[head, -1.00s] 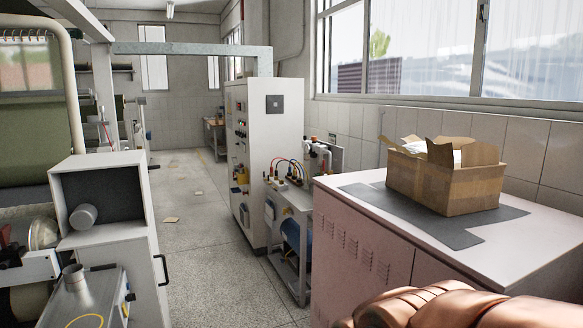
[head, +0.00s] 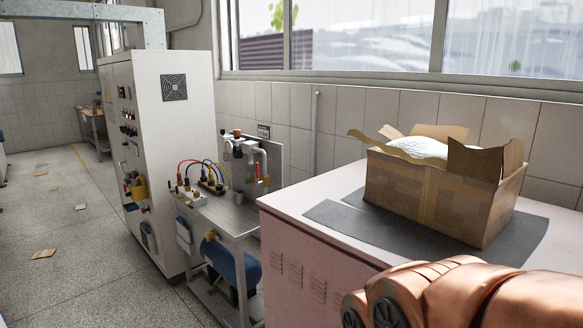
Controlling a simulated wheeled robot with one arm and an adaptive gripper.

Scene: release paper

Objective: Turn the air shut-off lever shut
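No air shut-off lever can be made out for sure. White pipe fittings (head: 236,146) are mounted on a grey panel (head: 275,157) at the wall, behind a small metal table (head: 222,212). A small red part (head: 258,171) shows on the pipework, too small to tell if it is a lever. A copper-coloured part of my arm fills the lower right corner. My gripper is out of view, so its state is hidden.
A pink cabinet (head: 290,228) with an open cardboard box (head: 430,200) stands close at the right. A tall white control cabinet (head: 178,140) stands left of the table, with coloured cables (head: 205,172) on the table. The floor at left (head: 80,265) is mostly free, with scattered scraps.

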